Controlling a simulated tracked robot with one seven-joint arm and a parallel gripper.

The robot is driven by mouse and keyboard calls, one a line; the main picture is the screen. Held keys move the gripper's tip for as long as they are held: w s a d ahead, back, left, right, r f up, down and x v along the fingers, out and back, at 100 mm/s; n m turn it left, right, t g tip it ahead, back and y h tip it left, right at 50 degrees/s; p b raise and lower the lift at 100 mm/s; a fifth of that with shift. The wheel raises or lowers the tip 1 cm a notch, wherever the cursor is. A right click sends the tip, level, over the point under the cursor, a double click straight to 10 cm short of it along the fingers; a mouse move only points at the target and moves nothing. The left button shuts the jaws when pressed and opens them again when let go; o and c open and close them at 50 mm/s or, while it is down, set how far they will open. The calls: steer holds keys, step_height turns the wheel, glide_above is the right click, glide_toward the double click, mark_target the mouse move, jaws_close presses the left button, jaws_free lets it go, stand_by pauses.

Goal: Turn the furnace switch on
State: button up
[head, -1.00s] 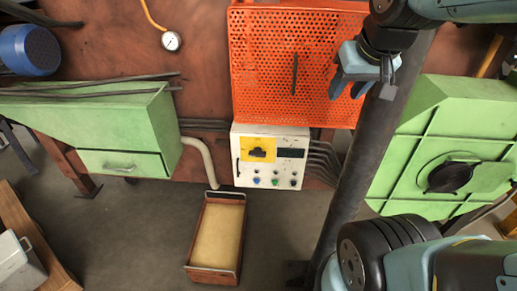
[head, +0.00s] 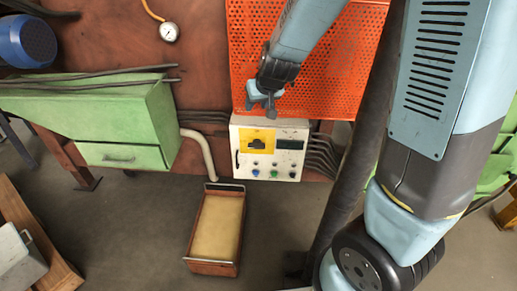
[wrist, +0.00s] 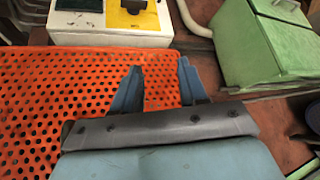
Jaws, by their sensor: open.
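The furnace switch is a dark rotary handle (head: 257,146) on a yellow plate (head: 243,134) on the front of a white control box (head: 297,170). Below it are several small coloured buttons. My gripper (head: 262,107) is open and empty, just above the box's top edge and in front of the orange perforated panel. In the wrist view my gripper (wrist: 156,80) shows two parted blue fingers pointing towards the box. There the yellow plate (wrist: 112,16) and the dark switch handle (wrist: 134,6) lie at the top, beyond the fingertips.
The orange perforated panel (head: 330,50) is behind my arm. A green cabinet (head: 125,120) stands to the left. A wooden tray (head: 239,190) lies below the box. A dark upright post (head: 352,170) rises right of the box. Floor around the tray is clear.

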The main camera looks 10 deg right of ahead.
steer(key=w+a+f+n+t+h, duration=0.1)
steer(key=w+a+f+n+h, duration=0.15)
steer(key=f, duration=1.25)
steer(key=n+t+h, duration=0.3)
steer(key=n+t, duration=0.7)
steer(key=n, duration=0.1)
glide_toward(257, 148)
steer(key=w, duration=0.3)
steer(key=w+d, duration=0.1)
steer(key=w, duration=0.5)
steer(key=shift+w+d+f, duration=0.1)
steer(key=shift+w+d, duration=0.1)
jaws_close()
steer(key=shift+d, duration=0.25)
steer(key=shift+a+m, duration=0.15)
steer(key=shift+m, duration=0.1)
